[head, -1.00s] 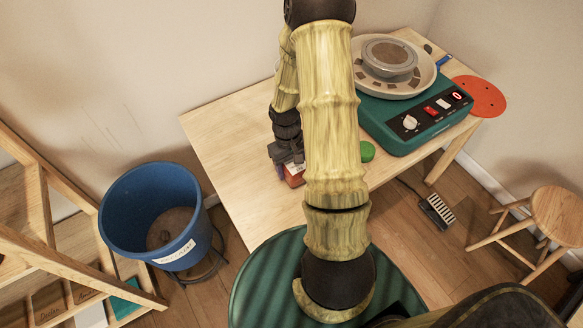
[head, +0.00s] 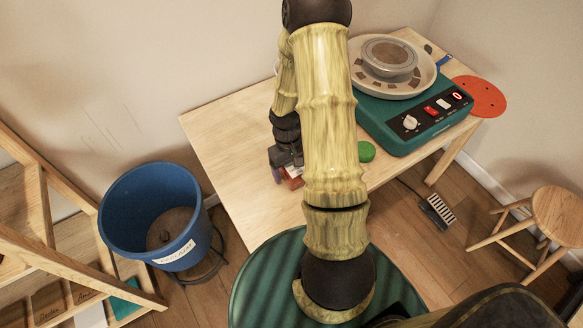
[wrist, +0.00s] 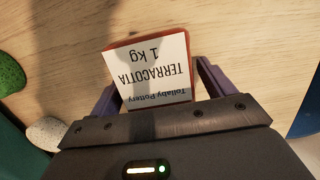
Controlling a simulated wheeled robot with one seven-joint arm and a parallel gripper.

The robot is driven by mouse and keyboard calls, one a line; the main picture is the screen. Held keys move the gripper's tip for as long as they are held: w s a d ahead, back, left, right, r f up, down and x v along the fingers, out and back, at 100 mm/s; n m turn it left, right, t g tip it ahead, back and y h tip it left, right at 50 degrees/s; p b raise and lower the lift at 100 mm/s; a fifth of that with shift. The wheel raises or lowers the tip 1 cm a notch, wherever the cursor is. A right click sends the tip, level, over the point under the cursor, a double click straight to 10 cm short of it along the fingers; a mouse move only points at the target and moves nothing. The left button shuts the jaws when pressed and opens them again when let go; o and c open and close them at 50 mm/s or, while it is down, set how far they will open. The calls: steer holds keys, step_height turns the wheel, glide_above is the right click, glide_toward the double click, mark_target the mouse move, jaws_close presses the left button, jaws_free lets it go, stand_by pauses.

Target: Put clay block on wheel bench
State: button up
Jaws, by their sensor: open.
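The clay block (head: 293,183) is a terracotta-red block with a white label, over the near part of the pale wooden wheel bench (head: 235,120). In the wrist view the block (wrist: 150,68) shows its label reading "TERRACOTTA 1 kg". My gripper (head: 284,168) is open, pointing down at the block. In the wrist view the purple fingers of my gripper (wrist: 158,88) stand on both sides of the block, with a visible gap at least on the right. The block appears to rest on the bench top; its underside is hidden.
A green pottery wheel unit (head: 410,125) stands on the bench's right, with a green round thing (head: 366,151) and a pale stone-like thing (wrist: 47,133) near the block. A blue bucket (head: 125,225) is on the floor left. A stool (head: 556,215) is right. The bench's left part is bare.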

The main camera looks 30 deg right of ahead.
steer(key=r, duration=0.4)
steer(key=w+r, duration=0.1)
steer(key=r, duration=0.3)
steer(key=r+p, duration=0.1)
steer(key=r, duration=0.3)
steer(key=shift+w, duration=0.4)
steer(key=s+a+r+t, duration=0.4)
steer(key=s+a+r, duration=0.3)
steer(key=a+r, duration=0.2)
steer(key=a, duration=0.2)
steer(key=shift+s+a+r, duration=0.3)
steer(key=shift+s+a, duration=0.05)
steer(key=shift+c, duration=0.2)
stand_by(0.7)
